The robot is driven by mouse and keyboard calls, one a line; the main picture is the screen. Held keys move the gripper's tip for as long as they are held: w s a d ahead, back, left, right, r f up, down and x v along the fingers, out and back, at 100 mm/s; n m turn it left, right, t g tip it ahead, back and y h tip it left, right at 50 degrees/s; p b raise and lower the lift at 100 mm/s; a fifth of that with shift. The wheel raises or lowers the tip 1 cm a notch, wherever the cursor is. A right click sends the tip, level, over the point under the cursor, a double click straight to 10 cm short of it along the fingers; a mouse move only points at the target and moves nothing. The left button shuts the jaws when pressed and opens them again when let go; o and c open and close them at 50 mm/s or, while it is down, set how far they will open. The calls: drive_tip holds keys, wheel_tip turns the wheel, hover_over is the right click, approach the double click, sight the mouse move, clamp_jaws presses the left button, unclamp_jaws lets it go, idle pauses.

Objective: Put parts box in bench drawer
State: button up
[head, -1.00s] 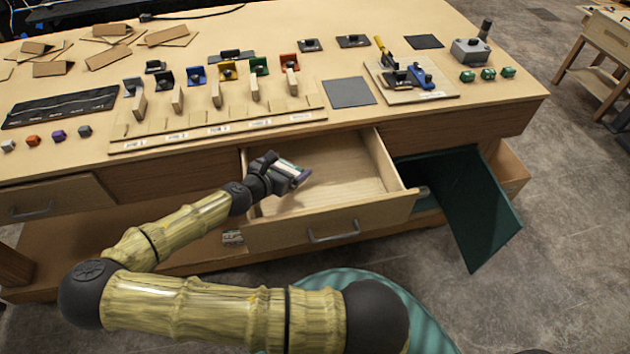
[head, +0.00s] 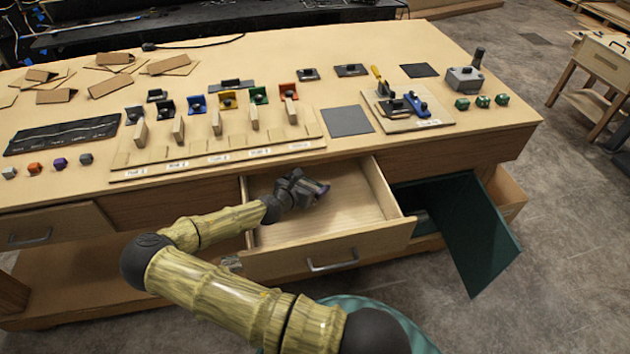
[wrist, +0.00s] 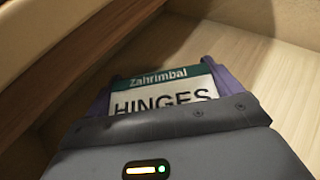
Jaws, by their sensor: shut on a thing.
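The bench drawer (head: 345,208) is pulled open and shows a bare wooden floor. My gripper (head: 318,190) is inside the drawer's outline, towards its left side. The fingers hide most of the box. I cannot tell whether the box touches the drawer floor.
The workbench top (head: 260,80) overhangs the drawer's back and holds colored blocks and fixtures. A green cabinet door (head: 455,230) hangs open to the right of the drawer. Another drawer (head: 50,228) at the left is shut. The drawer's right half is clear.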

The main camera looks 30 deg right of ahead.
sight(314, 182)
drive_tip(key=shift+s+a, duration=0.1)
drive_tip(key=x, duration=0.4)
drive_tip(key=shift+s+a+f+p, duration=0.15)
drive_tip(key=shift+f+p, duration=0.15)
drive_tip(key=shift+f, duration=0.15)
drive_tip(key=o, duration=0.8)
